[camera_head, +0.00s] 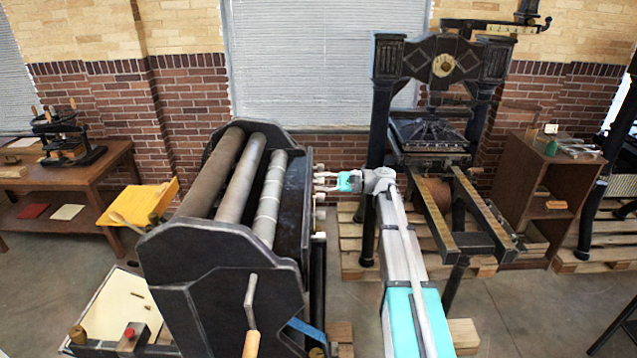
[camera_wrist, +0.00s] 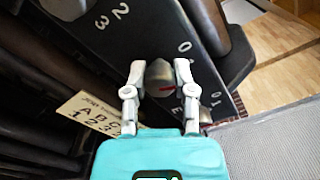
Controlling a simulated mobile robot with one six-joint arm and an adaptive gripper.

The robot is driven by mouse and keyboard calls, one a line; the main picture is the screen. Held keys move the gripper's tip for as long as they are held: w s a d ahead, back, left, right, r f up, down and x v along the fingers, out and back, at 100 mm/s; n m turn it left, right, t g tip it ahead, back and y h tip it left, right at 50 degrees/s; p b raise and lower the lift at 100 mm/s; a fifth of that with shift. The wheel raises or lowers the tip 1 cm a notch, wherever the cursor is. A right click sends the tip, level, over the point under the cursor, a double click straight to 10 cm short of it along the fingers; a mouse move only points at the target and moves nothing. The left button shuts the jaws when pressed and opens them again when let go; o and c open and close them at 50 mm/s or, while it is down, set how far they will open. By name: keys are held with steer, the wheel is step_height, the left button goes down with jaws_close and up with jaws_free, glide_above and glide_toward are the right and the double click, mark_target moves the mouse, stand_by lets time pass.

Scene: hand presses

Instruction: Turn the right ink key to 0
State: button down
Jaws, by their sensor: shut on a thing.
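In the wrist view an ink key, a grey rounded metal knob (camera_wrist: 159,73) with a short red mark, sits between the fingers of my gripper (camera_wrist: 159,72). The fingers are shut on it from both sides. It is on a dark plate (camera_wrist: 118,25) with white numerals; a 0 shows close by at the upper right, and 2 and 3 at the upper left. Another 0 and 1 show at the right. The key's own scale is partly hidden by the fingers. In the head view my gripper (camera_head: 332,182) reaches the right side of the black roller press (camera_head: 218,255).
A white card with printed letters and digits (camera_wrist: 90,110) lies left of my gripper. The iron hand press (camera_head: 440,100) stands close right of my arm on pallets. A wooden table (camera_head: 80,170) is at the far left, a wooden cabinet (camera_head: 545,185) at the right.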

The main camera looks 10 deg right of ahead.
steer(key=n, duration=0.4)
steer(key=shift+w+r+n, duration=0.1)
steer(key=shift+w+n, duration=0.05)
steer(key=shift+n, duration=0.25)
steer(key=shift+c, duration=2.2)
jaws_free()
steer(key=shift+d, duration=0.1)
steer(key=s+d, duration=0.2)
steer(key=d, duration=0.9)
steer(key=shift+s+d, duration=0.25)
steer(key=shift+d, duration=0.1)
steer(key=shift+a, duration=0.1)
